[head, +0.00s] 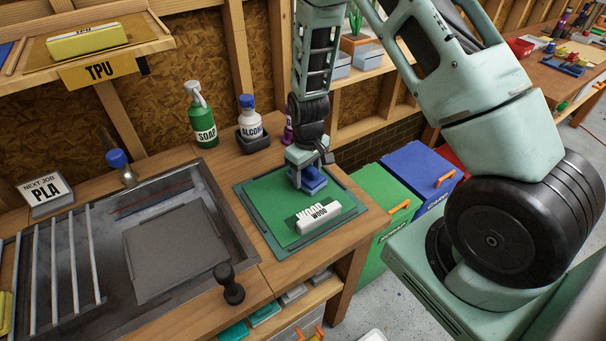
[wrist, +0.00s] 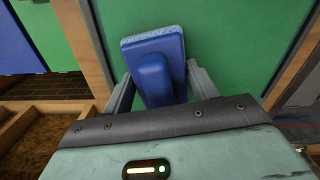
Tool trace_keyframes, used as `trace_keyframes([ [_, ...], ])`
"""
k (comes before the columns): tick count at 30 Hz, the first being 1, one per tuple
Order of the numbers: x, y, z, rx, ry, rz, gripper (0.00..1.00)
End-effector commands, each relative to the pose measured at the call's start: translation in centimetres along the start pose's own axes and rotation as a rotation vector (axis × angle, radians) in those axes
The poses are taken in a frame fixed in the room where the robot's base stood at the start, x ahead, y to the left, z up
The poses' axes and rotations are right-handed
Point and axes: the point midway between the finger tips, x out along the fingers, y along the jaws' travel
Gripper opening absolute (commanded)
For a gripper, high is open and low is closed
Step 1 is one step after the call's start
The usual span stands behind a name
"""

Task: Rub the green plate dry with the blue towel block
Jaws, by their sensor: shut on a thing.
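The green plate (head: 268,204) lies in a dark frame on the wooden bench, right of the sink. The blue towel block (head: 314,181) is at the plate's back right part. My gripper (head: 303,178) is shut on it from above. In the wrist view the towel block (wrist: 152,45) shows its blue handle between the two fingers of my gripper (wrist: 155,90), with a paler, rough-edged pad beyond. The green plate (wrist: 225,40) fills the area behind it. I cannot tell whether the pad touches the plate.
A white block marked WOOD (head: 318,218) lies on the plate's front right part. A sink (head: 120,285) with a dark slab is to the left. A soap bottle (head: 201,118) and an alcohol bottle (head: 249,118) stand behind. Green and blue bins (head: 420,168) stand right of the bench.

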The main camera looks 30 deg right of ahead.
Motion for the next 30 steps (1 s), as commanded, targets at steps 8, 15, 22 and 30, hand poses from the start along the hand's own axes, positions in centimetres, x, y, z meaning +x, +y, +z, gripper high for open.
trace_keyframes([
  [8, 0.2, 2.0, 0.3, 0.003, 0.002, 0.000, 0.32],
  [15, 0.3, 3.1, 0.5, 0.000, 0.001, 0.001, 0.32],
  [22, 0.1, 3.5, -1.0, 0.000, 0.006, 0.005, 0.29],
  [30, -0.1, 3.6, -2.1, -0.002, 0.010, 0.008, 0.29],
])
